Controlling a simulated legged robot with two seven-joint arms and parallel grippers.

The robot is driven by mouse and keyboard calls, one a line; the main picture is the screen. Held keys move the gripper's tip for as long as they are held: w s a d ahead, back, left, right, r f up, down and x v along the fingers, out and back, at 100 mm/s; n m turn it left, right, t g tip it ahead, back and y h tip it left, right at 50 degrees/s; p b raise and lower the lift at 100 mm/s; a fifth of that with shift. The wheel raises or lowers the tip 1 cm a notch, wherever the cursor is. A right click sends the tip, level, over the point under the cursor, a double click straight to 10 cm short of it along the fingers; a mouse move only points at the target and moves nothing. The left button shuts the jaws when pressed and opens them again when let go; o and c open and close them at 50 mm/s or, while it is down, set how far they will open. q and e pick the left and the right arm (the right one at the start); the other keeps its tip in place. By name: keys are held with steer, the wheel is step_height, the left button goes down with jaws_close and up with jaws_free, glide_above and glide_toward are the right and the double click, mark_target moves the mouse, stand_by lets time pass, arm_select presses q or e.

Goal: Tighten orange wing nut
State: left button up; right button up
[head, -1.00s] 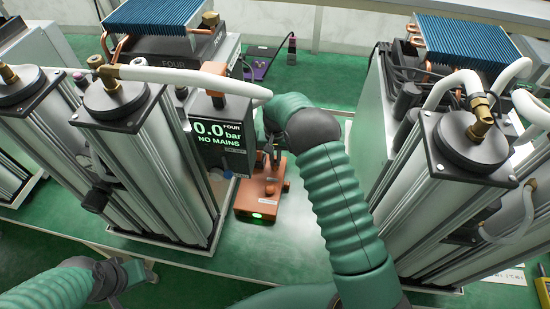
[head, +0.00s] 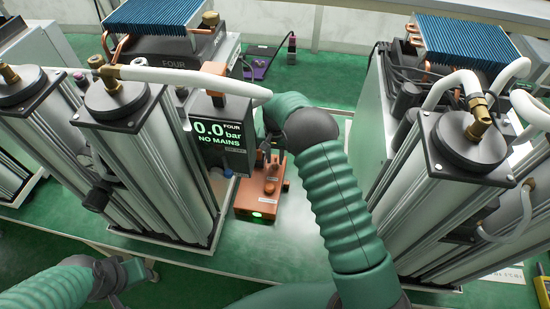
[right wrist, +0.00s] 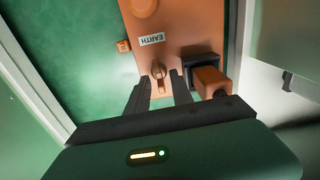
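The orange wing nut (right wrist: 158,72) stands on the orange box (right wrist: 190,25) in the right wrist view, just below a white EARTH label (right wrist: 152,39). My right gripper (right wrist: 161,79) is open, with one dark finger on each side of the nut and gaps visible. I cannot tell how far above the box the tips are. In the head view, the orange box (head: 245,201) sits on the bench, and my right gripper (head: 268,148) is over its far end, partly hidden by my arm. My left gripper (head: 130,272) is low at the left, away from the box; its opening is unclear.
A display reading "0.0 bar NO MAINS" (head: 220,133) stands left of the box, beside silver columns (head: 160,165). More columns (head: 440,215) stand at the right. In the right wrist view, an orange block (right wrist: 210,80) in a dark mount sits close beside the right finger.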

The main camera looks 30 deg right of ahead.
mark_target(275, 160)
stand_by(0.3)
step_height(275, 160, up, 17)
steer(key=shift+f, duration=0.2)
stand_by(0.4)
